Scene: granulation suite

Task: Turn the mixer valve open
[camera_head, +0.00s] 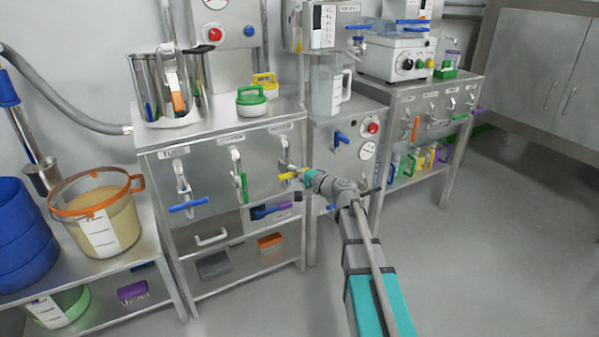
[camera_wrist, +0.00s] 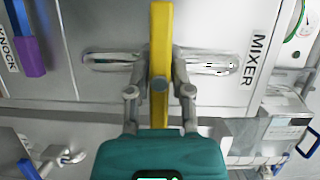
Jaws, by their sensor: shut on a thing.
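The mixer valve has a yellow lever handle (camera_wrist: 161,40) beside the label MIXER (camera_wrist: 255,62) in the wrist view. The handle lies across the valve's metal pipe (camera_wrist: 110,61). In the head view the yellow handle (camera_head: 288,176) sits roughly level at the right end of the steel cabinet's front. My gripper (camera_wrist: 160,88) has one finger on each side of the handle and is shut on it. In the head view my gripper (camera_head: 305,177) reaches the handle from the right and hides part of it.
On the same cabinet front are a blue-handled valve (camera_head: 188,204), level, and a green-handled valve (camera_head: 244,187), upright. A blue and purple handle (camera_wrist: 29,45) shows near the gripper. A side cabinet with a blue knob (camera_head: 341,136) stands close behind. Floor at the right is clear.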

